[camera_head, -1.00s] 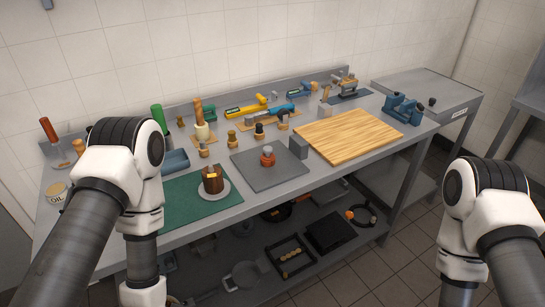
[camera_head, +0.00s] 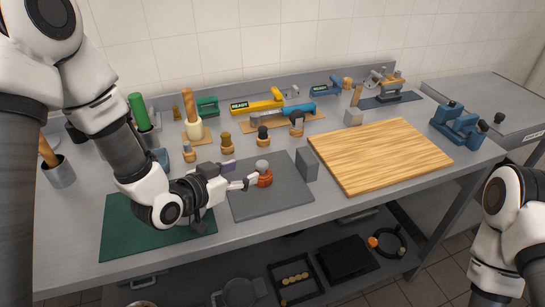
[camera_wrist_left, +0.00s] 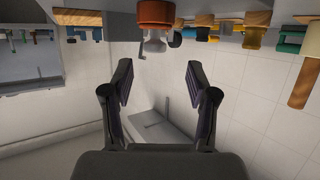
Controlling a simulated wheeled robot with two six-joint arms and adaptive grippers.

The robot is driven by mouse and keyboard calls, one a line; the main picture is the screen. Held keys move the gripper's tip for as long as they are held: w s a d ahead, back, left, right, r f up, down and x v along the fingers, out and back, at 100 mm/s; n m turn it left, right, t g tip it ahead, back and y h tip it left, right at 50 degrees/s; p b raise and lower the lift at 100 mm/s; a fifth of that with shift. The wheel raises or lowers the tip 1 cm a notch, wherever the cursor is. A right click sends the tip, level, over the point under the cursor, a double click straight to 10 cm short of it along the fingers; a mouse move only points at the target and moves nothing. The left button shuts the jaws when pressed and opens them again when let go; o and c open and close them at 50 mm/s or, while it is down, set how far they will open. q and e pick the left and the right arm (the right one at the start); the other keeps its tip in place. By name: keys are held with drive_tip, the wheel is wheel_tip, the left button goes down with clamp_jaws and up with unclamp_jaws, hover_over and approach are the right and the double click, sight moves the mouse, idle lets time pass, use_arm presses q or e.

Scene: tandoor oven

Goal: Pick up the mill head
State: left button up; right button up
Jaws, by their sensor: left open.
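The mill head, a small orange-red piece with a grey knob on top (camera_head: 264,180), stands upright on the grey mat (camera_head: 285,196). My left gripper (camera_head: 242,176) is open and level beside it, on its left, with the fingertips close to it. In the left wrist view, which is upside down, the mill head (camera_wrist_left: 155,12) shows at the top edge, beyond the two spread fingers (camera_wrist_left: 159,72). Nothing is between the fingers. The head view does not settle whether a fingertip touches it. My right gripper is out of view.
A grey block (camera_head: 307,165) stands right of the mill head, beside the wooden board (camera_head: 380,153). Several small wooden-based pieces, such as one with a black top (camera_head: 263,137), stand behind. The green mat (camera_head: 125,230) lies left, under my left arm.

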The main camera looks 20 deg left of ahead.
sight(258, 167)
use_arm(q)
drive_tip(key=shift+w+d+f+p, duration=0.1)
drive_tip(key=shift+w+d+p, duration=0.6)
drive_tip(key=shift+w+d, duration=0.2)
drive_tip(key=x, duration=0.3)
drive_tip(key=shift+w+f, duration=0.25)
drive_tip(key=shift+f, duration=0.05)
drive_tip(key=shift+w+f, duration=0.2)
drive_tip(key=shift+w, duration=0.05)
drive_tip(key=shift+s+a+r, duration=0.15)
drive_tip(key=shift+s+r, duration=0.05)
drive_tip(key=shift+s, duration=0.1)
drive_tip(key=shift+c, duration=1.1)
drive_tip(key=c, duration=0.5)
clamp_jaws()
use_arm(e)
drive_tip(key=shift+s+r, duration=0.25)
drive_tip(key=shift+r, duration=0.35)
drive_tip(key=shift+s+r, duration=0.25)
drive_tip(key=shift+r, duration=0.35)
